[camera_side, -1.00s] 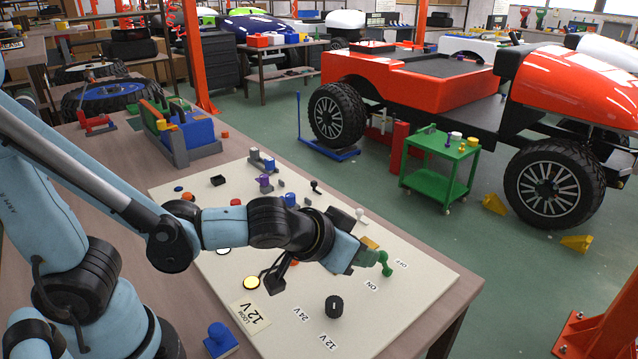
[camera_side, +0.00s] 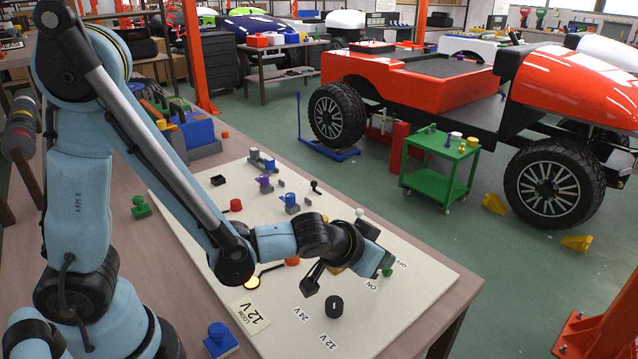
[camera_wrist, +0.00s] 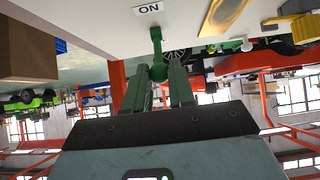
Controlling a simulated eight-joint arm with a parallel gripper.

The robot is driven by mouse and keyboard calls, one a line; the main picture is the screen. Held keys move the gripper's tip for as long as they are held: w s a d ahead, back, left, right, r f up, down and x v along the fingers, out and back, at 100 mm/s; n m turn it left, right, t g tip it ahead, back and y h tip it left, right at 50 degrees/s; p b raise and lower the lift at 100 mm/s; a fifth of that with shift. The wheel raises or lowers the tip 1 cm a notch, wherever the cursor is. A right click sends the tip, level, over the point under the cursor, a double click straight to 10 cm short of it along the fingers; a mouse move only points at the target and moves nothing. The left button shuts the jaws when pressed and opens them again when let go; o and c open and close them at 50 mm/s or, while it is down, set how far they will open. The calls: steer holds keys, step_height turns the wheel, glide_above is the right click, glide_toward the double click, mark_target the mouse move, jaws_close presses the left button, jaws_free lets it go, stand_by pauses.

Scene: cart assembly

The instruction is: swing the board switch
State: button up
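In the side view only a small part of the green lever (camera_side: 389,272) shows, beside the ON label; my gripper (camera_side: 383,265) hides the rest. In the wrist view the lever's knob lies between the fingertips of my gripper (camera_wrist: 159,73). The fingers stand close on both sides of the knob. I cannot tell whether they press on it or leave a small gap.
A black knob (camera_side: 334,306) sits on the board by the 24V and 12V labels. A yellow lamp (camera_side: 252,283) and several small parts lie farther left. A blue-handled stamp-like piece (camera_side: 219,338) stands on the bench. A green cart (camera_side: 440,168) stands beyond it.

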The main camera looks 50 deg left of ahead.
steer(key=shift+w+r, duration=0.25)
steer(key=shift+w, duration=0.8)
steer(key=shift+w+r, duration=0.1)
steer(key=shift+w, duration=0.65)
